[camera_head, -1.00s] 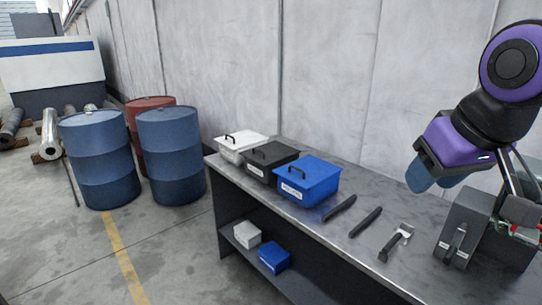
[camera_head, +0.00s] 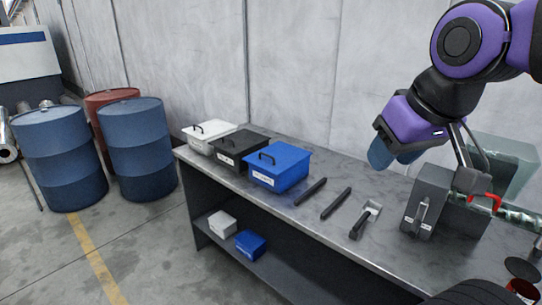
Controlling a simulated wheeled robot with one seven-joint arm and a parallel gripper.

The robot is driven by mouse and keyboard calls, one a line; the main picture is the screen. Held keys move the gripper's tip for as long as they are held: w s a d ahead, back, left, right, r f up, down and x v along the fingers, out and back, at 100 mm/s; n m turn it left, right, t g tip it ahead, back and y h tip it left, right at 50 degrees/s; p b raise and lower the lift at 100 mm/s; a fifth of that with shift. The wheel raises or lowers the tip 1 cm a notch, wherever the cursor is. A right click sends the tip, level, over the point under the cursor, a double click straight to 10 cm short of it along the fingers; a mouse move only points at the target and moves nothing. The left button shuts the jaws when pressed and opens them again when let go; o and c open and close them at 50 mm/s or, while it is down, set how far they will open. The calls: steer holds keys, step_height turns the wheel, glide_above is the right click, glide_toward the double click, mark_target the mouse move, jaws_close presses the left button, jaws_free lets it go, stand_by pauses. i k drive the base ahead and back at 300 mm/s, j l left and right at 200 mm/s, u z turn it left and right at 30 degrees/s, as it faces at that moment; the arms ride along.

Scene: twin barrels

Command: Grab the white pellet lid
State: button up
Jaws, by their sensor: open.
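The white pellet box (camera_head: 202,147) stands at the far left end of the metal workbench. Its white lid (camera_head: 209,131) is on it and has a black handle on top. A black box (camera_head: 240,152) and a blue box (camera_head: 278,168) with similar handles stand beside it to the right. My gripper (camera_head: 393,152) is above the right part of the bench, well to the right of the boxes. Its blue fingers point down and left, with nothing seen between them; one finger largely hides the other.
Two dark bars (camera_head: 335,203) and a scraper-like tool (camera_head: 365,220) lie on the workbench (camera_head: 290,210). A grey machine (camera_head: 428,203) stands at right. A small white box (camera_head: 222,223) and blue box (camera_head: 250,244) sit on the lower shelf. Blue barrels (camera_head: 137,150) stand left of the bench.

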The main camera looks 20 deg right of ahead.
mark_target(210, 125)
steer(key=i+j, duration=0.45)
steer(key=i+j+u, duration=0.1)
steer(key=i+j, duration=0.35)
steer(key=i, duration=0.2)
steer(key=i+j, duration=0.4)
steer(key=i, duration=0.15)
steer(key=i+j+u, duration=0.1)
steer(key=i+j, duration=0.3)
steer(key=i, duration=0.2)
steer(key=i+j, duration=0.35)
steer(key=i, duration=0.2)
steer(key=j+u, duration=0.05)
